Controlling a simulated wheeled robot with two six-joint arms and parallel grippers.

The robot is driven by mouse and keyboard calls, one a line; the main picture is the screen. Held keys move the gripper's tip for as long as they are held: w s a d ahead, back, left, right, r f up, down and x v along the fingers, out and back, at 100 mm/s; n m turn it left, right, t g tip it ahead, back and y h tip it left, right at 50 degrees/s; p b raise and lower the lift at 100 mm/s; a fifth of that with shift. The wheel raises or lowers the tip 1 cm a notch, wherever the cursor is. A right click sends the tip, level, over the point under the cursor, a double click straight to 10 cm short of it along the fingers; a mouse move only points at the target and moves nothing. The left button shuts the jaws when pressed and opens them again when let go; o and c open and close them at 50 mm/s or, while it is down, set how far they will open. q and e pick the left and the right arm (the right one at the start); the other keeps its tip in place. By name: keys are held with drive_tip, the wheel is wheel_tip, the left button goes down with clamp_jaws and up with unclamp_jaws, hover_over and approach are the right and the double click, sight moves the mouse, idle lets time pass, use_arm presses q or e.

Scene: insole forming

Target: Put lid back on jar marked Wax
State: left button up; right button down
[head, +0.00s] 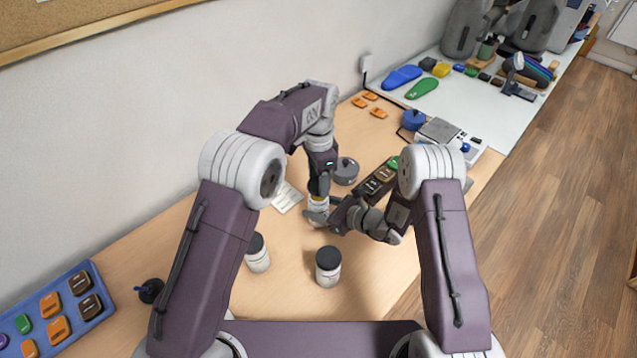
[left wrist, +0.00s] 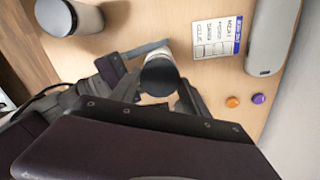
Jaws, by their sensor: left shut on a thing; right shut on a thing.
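My left gripper (head: 318,189) points down from above, shut on a dark round lid (left wrist: 160,76). A pale jar (head: 318,205) is directly below it, mostly hidden by my grippers. My right gripper (head: 328,216) reaches in from the right, low over the table, and is shut on this jar. In the left wrist view the lid is between the left fingers, over the jar's pale body (left wrist: 158,49). I cannot tell whether lid and jar touch, and I cannot read the jar's label.
Two other jars with black lids, a left one (head: 257,253) and a right one (head: 328,267), stand nearer on the table. A printed card (head: 287,196) lies left of the grippers. A grey round pot (head: 345,172) and a dark tray (head: 377,181) are behind. A blue tray (head: 93,318) is at the far left.

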sight(319, 208)
use_arm(q)
drive_tip(key=shift+f, duration=0.45)
drive_tip(key=shift+f, duration=0.9)
drive_tip(key=shift+f, duration=0.55)
drive_tip(key=m, duration=1.2)
drive_tip(key=shift+m, duration=0.3)
drive_tip(key=m, duration=0.5)
drive_tip(key=shift+m, duration=0.3)
drive_tip(key=m, duration=0.4)
drive_tip(key=shift+m, duration=0.3)
